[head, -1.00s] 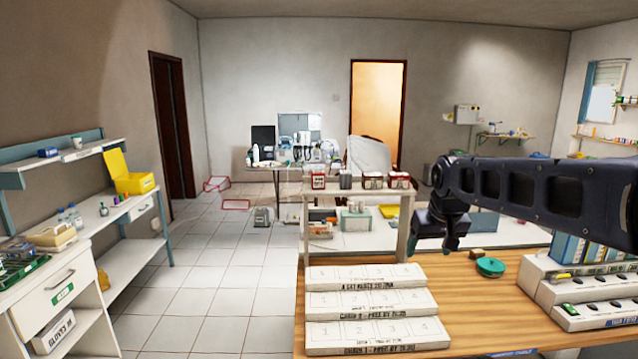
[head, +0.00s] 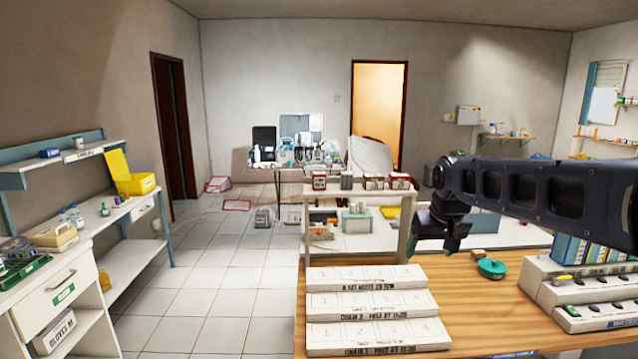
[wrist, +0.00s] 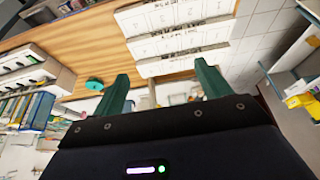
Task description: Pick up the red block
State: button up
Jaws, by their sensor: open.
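No plain red block can be made out for certain. Small red-and-white blocks stand on top of the white shelf unit: one at the left (head: 319,181), others at the right (head: 373,183) and (head: 401,181). A small brown block (head: 478,254) lies on the wooden table beside a round green lid (head: 491,268). My gripper (head: 437,246) hangs above the table's back edge, right of the shelf unit. In the wrist view its two green fingers (wrist: 161,84) are spread apart with nothing between them.
Stepped white numbered racks (head: 368,305) fill the wooden table's (head: 480,312) left side. A white holder with several dark items (head: 590,295) stands at its right. Bare wood lies between them. The white shelf unit (head: 405,235) rises behind the racks.

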jog(key=w+a+r, duration=0.2)
jog(key=w+r, duration=0.2)
jog(key=w, duration=0.4)
jog(key=w+a+r, duration=0.3)
jog(key=w+r, duration=0.2)
jog(key=w, duration=0.4)
jog(key=w+a+r, duration=0.2)
jog(key=w+r, duration=0.2)
jog(key=w, duration=0.4)
send_near(319, 173)
jog(key=x, duration=0.6)
jog(key=shift+a, duration=0.2)
jog(key=shift+d+x, duration=0.15)
jog(key=shift+x, duration=1.15)
jog(key=shift+d+x, duration=0.1)
jog(key=shift+x, duration=1.15)
jog(key=shift+w+r, duration=0.1)
jog(key=shift+w, duration=0.05)
jog(key=c, duration=1.1)
